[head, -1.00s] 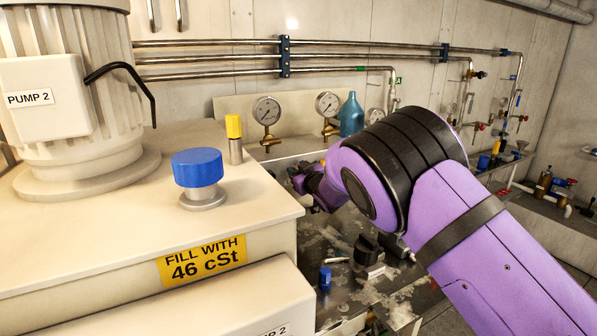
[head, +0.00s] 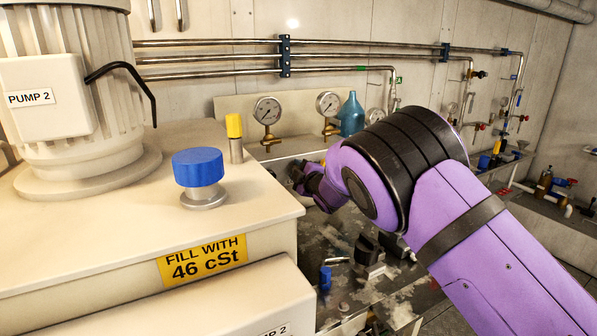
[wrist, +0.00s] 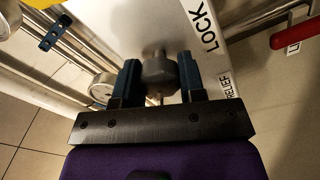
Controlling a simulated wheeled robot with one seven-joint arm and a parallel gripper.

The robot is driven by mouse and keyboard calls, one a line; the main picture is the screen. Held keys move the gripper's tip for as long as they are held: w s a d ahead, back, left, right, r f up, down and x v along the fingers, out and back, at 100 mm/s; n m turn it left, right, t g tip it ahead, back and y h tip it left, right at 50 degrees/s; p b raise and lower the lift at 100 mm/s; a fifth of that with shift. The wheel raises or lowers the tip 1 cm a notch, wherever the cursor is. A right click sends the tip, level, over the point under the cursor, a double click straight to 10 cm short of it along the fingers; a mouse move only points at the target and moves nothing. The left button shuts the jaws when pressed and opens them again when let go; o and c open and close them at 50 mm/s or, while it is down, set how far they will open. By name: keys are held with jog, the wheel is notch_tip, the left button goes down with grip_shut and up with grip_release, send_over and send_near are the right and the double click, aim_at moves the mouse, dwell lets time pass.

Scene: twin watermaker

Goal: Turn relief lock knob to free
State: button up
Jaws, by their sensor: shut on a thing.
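The relief lock knob (wrist: 158,73) is a dark grey faceted knob in the middle of the wrist view, on a short metal stem. My gripper (wrist: 159,78) has a dark blue finger on each side of it and is shut on it. A white label reading LOCK (wrist: 209,28) is right of the knob, and a small RELIEF label (wrist: 229,88) is lower right. In the head view my purple arm reaches past the tank's right edge, and the knob cannot be made out there.
A gauge (wrist: 102,86) sits close left of the fingers, and a red handle (wrist: 296,30) is at the right. In the head view, the cream tank (head: 110,225) with a blue cap (head: 198,167) stands left of my arm. A blue bottle (head: 351,116) stands behind.

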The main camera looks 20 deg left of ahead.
jog(key=n, duration=0.3)
jog(key=shift+f+n, duration=0.1)
jog(key=shift+n, duration=2.1)
jog(key=shift+f, duration=0.1)
jog(key=o, duration=0.9)
jog(key=shift+o, duration=0.2)
jog(key=v, duration=1.1)
